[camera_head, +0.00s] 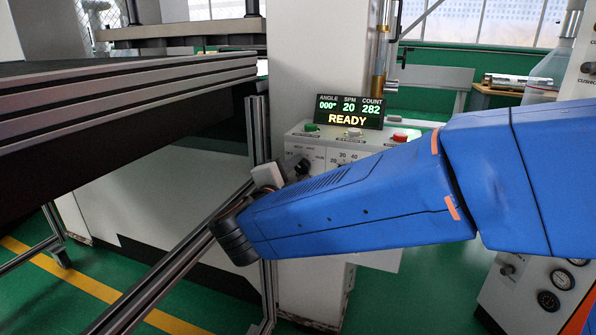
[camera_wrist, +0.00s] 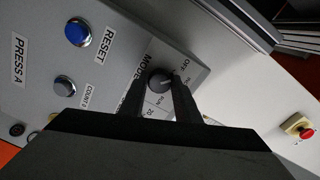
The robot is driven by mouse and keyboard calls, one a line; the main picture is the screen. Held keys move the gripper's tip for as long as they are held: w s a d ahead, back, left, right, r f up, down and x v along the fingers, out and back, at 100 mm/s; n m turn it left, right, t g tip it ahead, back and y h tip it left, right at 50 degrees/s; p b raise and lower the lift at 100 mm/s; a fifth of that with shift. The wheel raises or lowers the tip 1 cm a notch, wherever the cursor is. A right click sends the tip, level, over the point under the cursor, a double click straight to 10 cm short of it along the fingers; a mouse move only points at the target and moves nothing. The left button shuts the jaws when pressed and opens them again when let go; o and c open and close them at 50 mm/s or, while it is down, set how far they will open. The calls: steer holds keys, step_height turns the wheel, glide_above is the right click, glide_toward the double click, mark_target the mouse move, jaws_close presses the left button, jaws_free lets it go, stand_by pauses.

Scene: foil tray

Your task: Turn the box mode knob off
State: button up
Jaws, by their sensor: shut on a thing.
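The mode knob (camera_wrist: 159,77) is a dark round knob on the grey control box (camera_wrist: 110,45), beside the word MODE in the wrist view. The OFF label is above and to its right in that view; RUN is below it. A light mark shows on the knob, but I cannot tell exactly which label it points to. My gripper (camera_wrist: 162,88) has its two dark fingers on either side of the knob, shut on it. In the head view the dark knob (camera_head: 302,165) shows at the box's left, and my blue arm hides the box's lower part.
A READY display (camera_head: 349,111) stands on the box. A metal rail frame (camera_head: 259,130) stands left of the box.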

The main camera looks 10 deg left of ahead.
steer(key=shift+f+n, duration=0.1)
steer(key=shift+n, duration=0.9)
steer(key=o, duration=1)
steer(key=shift+o, duration=0.2)
steer(key=s+a, duration=0.3)
steer(key=s, duration=1.4)
steer(key=shift+a+r, duration=0.2)
steer(key=shift+r, duration=0.05)
steer(key=shift+s, duration=0.1)
